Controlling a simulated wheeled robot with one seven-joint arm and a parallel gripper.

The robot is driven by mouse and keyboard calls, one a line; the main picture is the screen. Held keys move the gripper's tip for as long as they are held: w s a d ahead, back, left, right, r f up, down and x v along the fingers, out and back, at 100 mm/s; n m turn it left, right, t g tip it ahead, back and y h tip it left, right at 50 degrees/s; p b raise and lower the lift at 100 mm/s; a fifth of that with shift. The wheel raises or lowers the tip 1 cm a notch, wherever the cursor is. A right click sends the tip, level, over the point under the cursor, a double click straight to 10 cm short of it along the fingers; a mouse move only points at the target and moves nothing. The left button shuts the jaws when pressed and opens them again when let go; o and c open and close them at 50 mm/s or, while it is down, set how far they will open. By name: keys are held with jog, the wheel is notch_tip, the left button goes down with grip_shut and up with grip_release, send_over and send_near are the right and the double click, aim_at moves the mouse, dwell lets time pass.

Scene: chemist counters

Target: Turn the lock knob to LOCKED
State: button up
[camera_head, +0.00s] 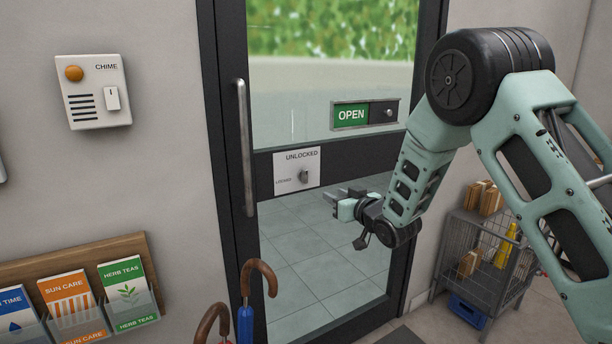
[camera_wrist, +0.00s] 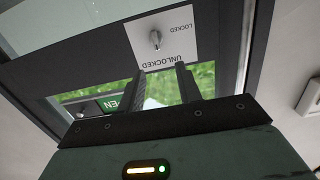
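The lock knob (camera_head: 304,175) is a small grey metal lever on a white plate (camera_head: 283,166) fixed to the glass door's dark crossbar. The plate reads UNLOCKED at the top and LOCKED at the left. The knob looks upright, towards UNLOCKED. In the wrist view the plate appears upside down, and the knob (camera_wrist: 155,39) shows beyond the fingertips. My gripper (camera_head: 334,199) is to the right of and a little below the plate, apart from the knob. In the wrist view my gripper (camera_wrist: 161,70) has its two dark fingers spread with nothing between them.
A vertical door handle (camera_head: 244,150) stands left of the plate. A green OPEN sign slider (camera_head: 365,114) is above right. A chime box (camera_head: 93,92) hangs on the left wall. Umbrellas (camera_head: 246,322) stand below, and a wire cart (camera_head: 480,265) is at the right.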

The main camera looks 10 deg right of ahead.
jog(key=w+d+t, duration=0.1)
jog(key=p, duration=0.3)
send_near(307, 174)
jog(key=shift+y, duration=0.3)
jog(key=x, duration=0.9)
jog(key=shift+w, duration=0.25)
grip_shut()
